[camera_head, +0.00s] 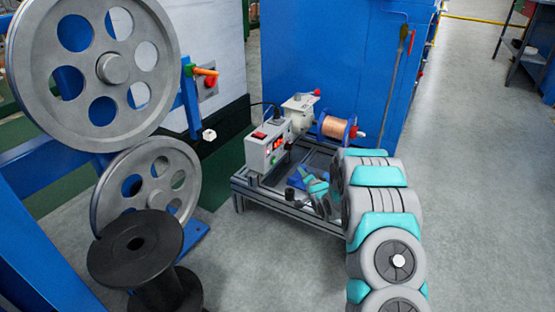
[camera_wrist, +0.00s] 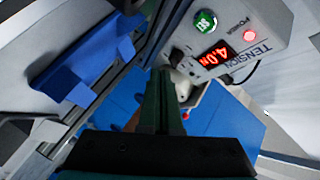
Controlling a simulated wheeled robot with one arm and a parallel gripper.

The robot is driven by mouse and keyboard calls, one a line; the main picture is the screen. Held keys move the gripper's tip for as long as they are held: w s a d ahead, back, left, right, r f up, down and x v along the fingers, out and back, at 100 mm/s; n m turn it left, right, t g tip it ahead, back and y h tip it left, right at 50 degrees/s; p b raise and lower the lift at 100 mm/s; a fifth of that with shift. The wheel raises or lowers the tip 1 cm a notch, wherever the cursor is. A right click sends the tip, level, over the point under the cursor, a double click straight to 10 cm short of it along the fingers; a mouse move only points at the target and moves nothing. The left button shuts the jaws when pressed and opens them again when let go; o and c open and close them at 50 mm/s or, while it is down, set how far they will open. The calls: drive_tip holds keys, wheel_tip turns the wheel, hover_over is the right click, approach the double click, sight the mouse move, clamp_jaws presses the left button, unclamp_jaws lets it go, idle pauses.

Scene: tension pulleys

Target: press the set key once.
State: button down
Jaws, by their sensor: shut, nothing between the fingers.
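In the wrist view the box front (camera_wrist: 228,72) appears tilted, with the word TENSION and a red readout (camera_wrist: 212,58). The green round set key (camera_wrist: 205,21) is at the top, beside a lit red power lamp (camera_wrist: 249,36). My gripper (camera_wrist: 163,76) is shut and empty, its dark fingers below and left of the set key in the picture. The fingers look apart from the key, though depth is hard to judge. In the head view my arm partly hides the gripper.
A black knob (camera_wrist: 176,57) sits on the box near my fingertips. Large grey pulleys (camera_head: 112,68) and a black spool (camera_head: 135,250) stand at the left. The floor at right is clear.

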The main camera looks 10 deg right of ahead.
sight(273, 161)
drive_tip(key=shift+a, duration=0.1)
drive_tip(key=w+a+b, duration=0.1)
drive_tip(key=w+a, duration=0.4)
drive_tip(key=a, duration=0.2)
drive_tip(key=shift+b, duration=0.3)
idle(0.3)
drive_tip(key=shift+w+a, duration=0.15)
drive_tip(key=shift+w, duration=0.05)
idle(1.8)
drive_tip(key=shift+w+a, duration=0.1)
drive_tip(key=shift+a, duration=0.1)
drive_tip(key=shift+w+a, duration=0.25)
drive_tip(key=shift+a, duration=0.1)
idle(1.0)
drive_tip(key=shift+d+p, duration=0.1)
drive_tip(key=shift+p, duration=0.2)
drive_tip(key=shift+s+d, duration=0.5)
drive_tip(key=shift+d, duration=0.1)
